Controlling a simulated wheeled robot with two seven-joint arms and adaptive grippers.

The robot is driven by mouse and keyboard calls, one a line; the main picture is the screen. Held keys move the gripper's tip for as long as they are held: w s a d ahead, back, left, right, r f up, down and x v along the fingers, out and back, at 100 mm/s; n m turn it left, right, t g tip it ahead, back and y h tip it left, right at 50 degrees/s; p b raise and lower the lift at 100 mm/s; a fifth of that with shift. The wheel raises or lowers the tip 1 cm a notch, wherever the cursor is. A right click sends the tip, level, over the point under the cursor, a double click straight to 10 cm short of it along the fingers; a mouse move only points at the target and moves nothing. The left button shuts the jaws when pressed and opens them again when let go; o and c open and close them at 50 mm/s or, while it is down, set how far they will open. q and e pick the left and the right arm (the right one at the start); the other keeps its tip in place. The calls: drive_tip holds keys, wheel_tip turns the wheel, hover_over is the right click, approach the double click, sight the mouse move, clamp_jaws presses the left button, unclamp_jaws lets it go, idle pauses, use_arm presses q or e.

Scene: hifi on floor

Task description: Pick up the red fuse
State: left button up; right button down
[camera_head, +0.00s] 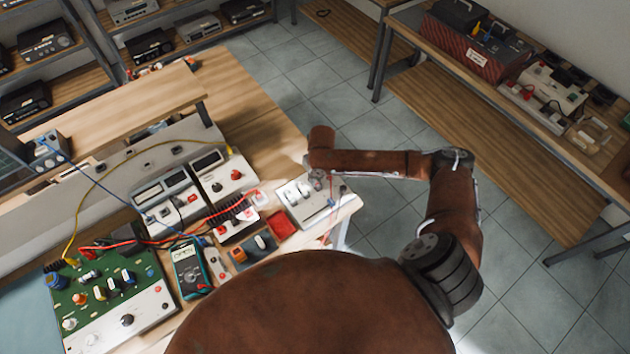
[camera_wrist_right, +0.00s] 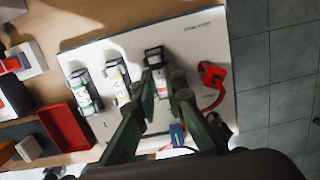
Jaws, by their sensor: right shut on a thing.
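The white fuse board (camera_head: 296,209) lies at the right end of the workbench and fills much of the right wrist view (camera_wrist_right: 205,38). It carries three dark holders in a row. The left holder has a fuse with green on it (camera_wrist_right: 83,97); the middle one has a pale fuse (camera_wrist_right: 119,86). My right gripper (camera_wrist_right: 164,84) is over the right holder, its fingers closed on the sides of the red fuse (camera_wrist_right: 160,79). The fuse is mostly hidden and appears still at its holder. In the head view the right gripper (camera_head: 317,180) is small above the board. My left gripper is out of view.
A red plug with a lead (camera_wrist_right: 212,73) lies on the board right of the fingers. A red tray (camera_head: 280,225) sits left of the board. A multimeter (camera_head: 188,268) and instruments crowd the bench further left. Tiled floor lies to the right.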

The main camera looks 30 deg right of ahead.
drive_tip(key=shift+r, duration=0.1)
drive_tip(key=shift+r, duration=0.3)
wheel_tip(320, 180, up, 2)
drive_tip(key=shift+w+r, duration=0.1)
drive_tip(key=s+a+r, duration=0.6)
drive_tip(key=s+r, duration=0.4)
drive_tip(key=s, duration=0.2)
drive_tip(key=shift+s, duration=0.4)
drive_tip(key=c, duration=2.5)
unclamp_jaws()
clamp_jaws()
